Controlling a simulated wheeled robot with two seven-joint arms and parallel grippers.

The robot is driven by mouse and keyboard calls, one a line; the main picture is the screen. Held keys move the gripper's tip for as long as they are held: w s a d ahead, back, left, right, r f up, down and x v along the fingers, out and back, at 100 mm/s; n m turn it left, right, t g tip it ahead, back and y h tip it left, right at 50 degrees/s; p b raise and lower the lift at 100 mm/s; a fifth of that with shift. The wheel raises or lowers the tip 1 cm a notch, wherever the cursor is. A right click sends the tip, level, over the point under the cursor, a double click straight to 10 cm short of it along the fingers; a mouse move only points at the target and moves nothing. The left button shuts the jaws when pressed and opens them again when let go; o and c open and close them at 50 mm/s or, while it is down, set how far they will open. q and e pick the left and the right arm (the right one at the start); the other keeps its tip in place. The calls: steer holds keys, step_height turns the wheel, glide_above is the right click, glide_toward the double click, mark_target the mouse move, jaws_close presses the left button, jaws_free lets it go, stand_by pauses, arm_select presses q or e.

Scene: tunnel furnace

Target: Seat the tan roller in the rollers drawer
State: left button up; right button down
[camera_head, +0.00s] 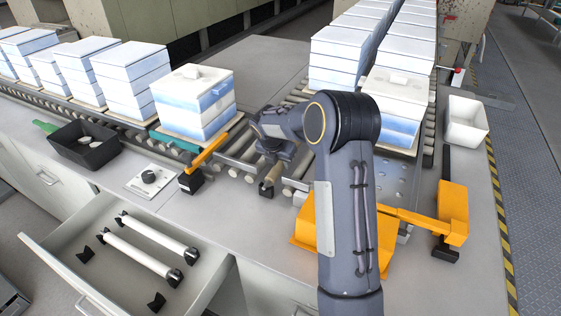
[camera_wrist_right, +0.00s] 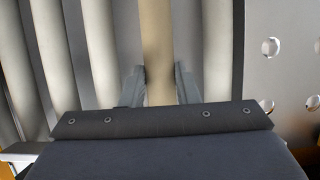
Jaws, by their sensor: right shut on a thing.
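The tan roller (camera_head: 268,184) lies among the paler rollers of the conveyor, its near end showing below my right gripper (camera_head: 272,160). In the right wrist view the tan roller (camera_wrist_right: 157,45) runs between the two fingers of my right gripper (camera_wrist_right: 159,85), which is shut on it. Its far part is hidden by my arm in the head view. The rollers drawer (camera_head: 215,272) is open at lower left. It holds two white rollers (camera_head: 137,252) on black end holders. A pair of black holders (camera_head: 157,302) in front of them is empty. My left gripper is out of view.
White-blue stacked boxes (camera_head: 195,100) stand on the conveyor at left and right. An orange arm (camera_head: 207,153) on a black block stands at the counter edge. A black tray (camera_head: 85,145), a knob panel (camera_head: 151,180) and an orange piece (camera_head: 304,222) occupy the counter.

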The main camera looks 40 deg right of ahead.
steer(key=shift+r+p, duration=3.3)
steer(key=shift+r, duration=0.8)
